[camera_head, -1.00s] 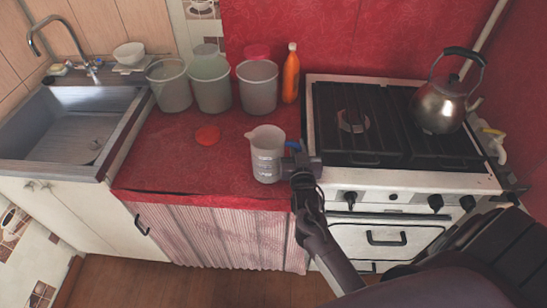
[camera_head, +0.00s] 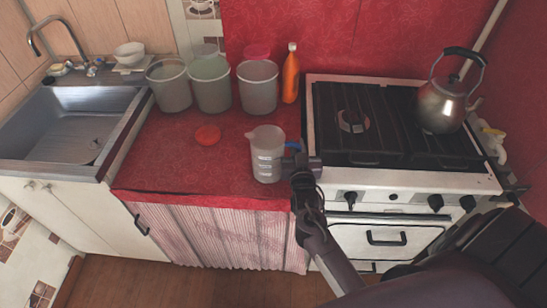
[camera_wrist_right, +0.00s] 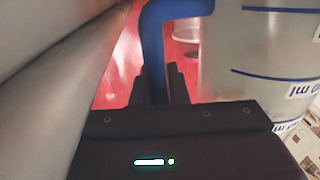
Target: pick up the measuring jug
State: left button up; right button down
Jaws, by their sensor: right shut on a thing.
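The measuring jug (camera_head: 266,158) is a translucent pale jug with blue markings and a blue handle, upright at the front right of the red counter beside the stove. My right gripper (camera_head: 292,161) is at its right side, shut on the blue handle. In the right wrist view the fingers (camera_wrist_right: 158,88) sit around the lower handle (camera_wrist_right: 153,45), with the jug's wall (camera_wrist_right: 270,55) to the right. I cannot make out any gap under the jug. My left gripper is not in view.
Several translucent buckets (camera_head: 257,92) and an orange bottle (camera_head: 291,75) stand along the back. A red round lid (camera_head: 208,134) lies left of the jug. The stove (camera_head: 400,179) with a kettle (camera_head: 441,108) is on the right, the sink (camera_head: 75,140) on the left. The front left counter is clear.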

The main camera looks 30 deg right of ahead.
jog(key=shift+r, duration=0.1)
dwell(0.4)
jog(key=shift+w, duration=0.1)
jog(key=shift+r, duration=0.6)
notch_tip(320, 180, up, 19)
jog(key=b, duration=0.1)
jog(key=shift+f, duration=0.1)
